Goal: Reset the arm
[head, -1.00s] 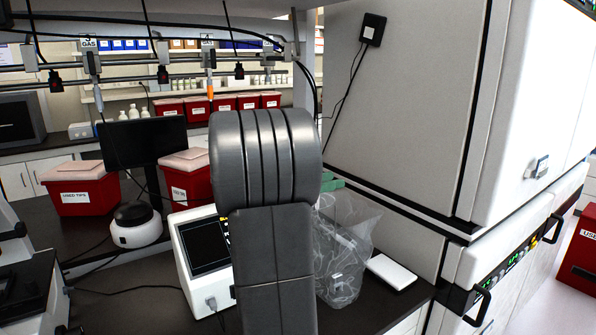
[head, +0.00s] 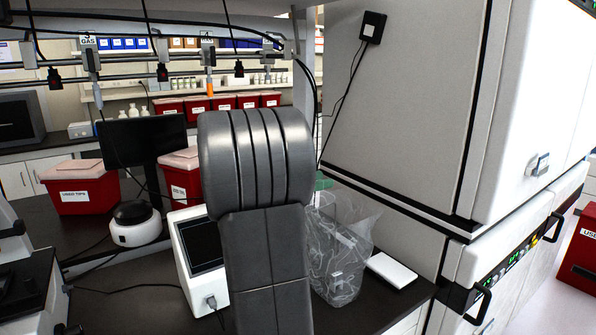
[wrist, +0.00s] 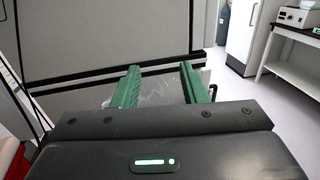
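My gripper shows in the wrist view (wrist: 158,78) with its two green fingers spread apart and nothing between them. Clear plastic shows behind the fingers. In the head view my dark grey arm link stands large in the middle and hides most of the gripper; only a small green part (head: 323,181) shows at its right edge. A clear plastic bag (head: 340,250) stands on the dark bench, just below and right of that green part. The white cell processor box with a dark screen (head: 203,244) is partly hidden behind my arm.
A large grey-white cabinet (head: 400,120) fills the right side close to my arm. A white flat block (head: 391,270) lies beside the bag. Red bins (head: 80,190), a monitor (head: 143,138) and a small round-topped device (head: 134,224) stand at left. Hoses and cables hang above.

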